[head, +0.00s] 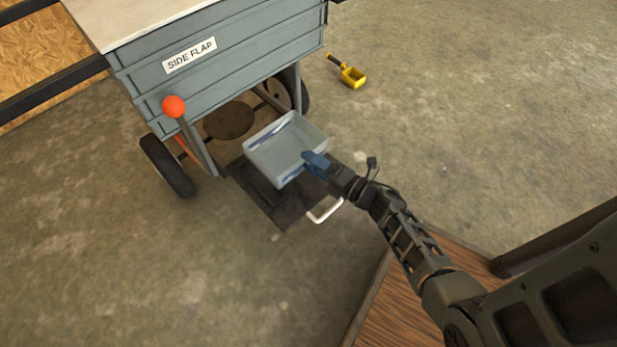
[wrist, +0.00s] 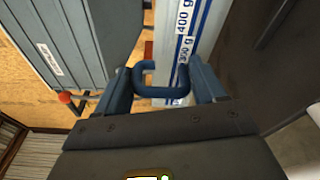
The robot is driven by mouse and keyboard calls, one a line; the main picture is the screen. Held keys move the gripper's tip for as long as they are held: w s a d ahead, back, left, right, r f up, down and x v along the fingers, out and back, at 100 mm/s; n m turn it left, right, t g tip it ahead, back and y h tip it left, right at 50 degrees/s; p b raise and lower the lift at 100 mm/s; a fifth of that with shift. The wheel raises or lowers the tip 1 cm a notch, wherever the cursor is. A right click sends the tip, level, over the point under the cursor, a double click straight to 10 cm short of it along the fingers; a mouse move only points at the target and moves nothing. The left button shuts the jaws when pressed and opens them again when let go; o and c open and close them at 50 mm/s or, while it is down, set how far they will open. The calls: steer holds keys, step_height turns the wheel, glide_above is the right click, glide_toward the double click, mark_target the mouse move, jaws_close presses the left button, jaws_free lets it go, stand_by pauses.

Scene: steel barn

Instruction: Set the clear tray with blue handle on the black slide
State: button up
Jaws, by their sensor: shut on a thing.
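The clear tray (head: 272,150) is over the black slide (head: 284,212) beside the cart in the head view. The tray hides part of the slide, and I cannot tell whether they touch. My gripper (head: 318,163) is at the tray's right side, shut on its blue handle. In the wrist view, my gripper (wrist: 163,84) has its two blue fingers on either side of the blue handle (wrist: 160,92). The tray wall (wrist: 190,40) there shows a scale marked 300 g and 400 g. The slide has a white pull handle (head: 325,211) at its front.
The grey-blue cart (head: 235,55) labelled SIDE FLAP stands behind, with black wheels (head: 167,166) and a lever with an orange ball (head: 174,106). A wooden surface (head: 400,300) is at the lower right. Left-front concrete is clear.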

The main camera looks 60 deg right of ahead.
mark_target(302, 171)
steer(key=shift+w+a+f, duration=0.4)
steer(key=shift+w+f, duration=0.1)
steer(key=shift+w, duration=0.2)
steer(key=shift+w+f+b, duration=0.1)
steer(key=shift+f+b, duration=0.1)
steer(key=shift+b, duration=0.1)
steer(key=shift+a+f+b, duration=0.1)
steer(key=shift+f+b, duration=1)
steer(key=shift+f, duration=0.7)
steer(key=shift+f, duration=0.15)
steer(key=o, duration=1.4)
